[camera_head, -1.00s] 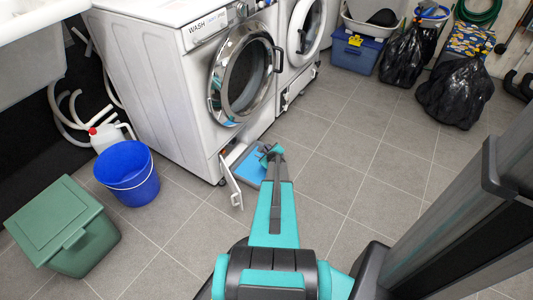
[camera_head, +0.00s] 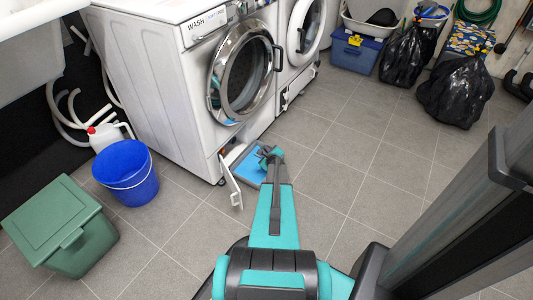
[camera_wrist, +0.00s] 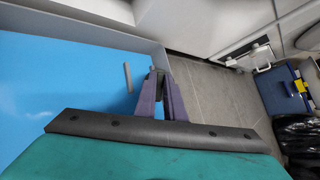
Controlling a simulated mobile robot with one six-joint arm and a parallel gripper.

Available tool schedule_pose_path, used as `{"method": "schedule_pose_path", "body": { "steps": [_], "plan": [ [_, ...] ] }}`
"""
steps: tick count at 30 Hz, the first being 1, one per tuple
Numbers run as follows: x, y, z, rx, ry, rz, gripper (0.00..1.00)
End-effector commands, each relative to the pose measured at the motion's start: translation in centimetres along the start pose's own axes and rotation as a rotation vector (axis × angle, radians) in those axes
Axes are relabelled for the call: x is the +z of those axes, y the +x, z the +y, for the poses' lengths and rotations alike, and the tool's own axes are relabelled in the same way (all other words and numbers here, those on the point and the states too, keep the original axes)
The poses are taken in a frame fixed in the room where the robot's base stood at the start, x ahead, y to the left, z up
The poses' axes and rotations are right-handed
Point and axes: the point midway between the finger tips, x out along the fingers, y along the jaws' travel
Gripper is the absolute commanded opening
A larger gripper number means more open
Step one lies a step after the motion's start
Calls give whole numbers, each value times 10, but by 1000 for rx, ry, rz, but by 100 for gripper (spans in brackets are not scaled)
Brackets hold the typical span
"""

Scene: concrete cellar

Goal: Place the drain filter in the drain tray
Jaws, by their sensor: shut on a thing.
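The drain tray (camera_head: 243,172) is a shallow tray with a blue inside and a grey rim, on the floor before the left washing machine. In the wrist view the tray's blue floor (camera_wrist: 60,85) fills the left side. My gripper (camera_head: 271,153) is over the tray's right side. In the wrist view its purple-grey fingers (camera_wrist: 159,80) are closed together near the tray's edge. A small dark bit, likely the drain filter (camera_wrist: 157,71), shows at the fingertips; the fingers hide most of it. A thin grey bar (camera_wrist: 127,77) shows against the blue, left of the fingers.
The machine's small white flap (camera_head: 231,182) hangs open left of the tray. A blue bucket (camera_head: 129,180), a white jug (camera_head: 106,136) and a green bin (camera_head: 66,226) stand at the left.

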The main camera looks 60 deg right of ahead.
Motion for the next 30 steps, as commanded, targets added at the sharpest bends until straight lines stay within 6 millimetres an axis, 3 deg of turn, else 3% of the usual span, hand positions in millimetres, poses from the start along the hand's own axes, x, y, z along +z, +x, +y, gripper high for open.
{"method": "schedule_pose_path", "body": {
  "steps": [1, 2, 3, 7, 20, 30],
  "plan": [
    [-13, 2, 4, -1, 2, 23, 0],
    [-13, 2, 4, -1, 3, 23, 0],
    [-14, 2, 4, 0, 3, 24, 16],
    [-12, 2, 4, -1, 2, 22, 38],
    [-7, -1, 2, -1, 2, 15, 38],
    [-6, -23, 2, -1, 2, 15, 38]
  ]
}}
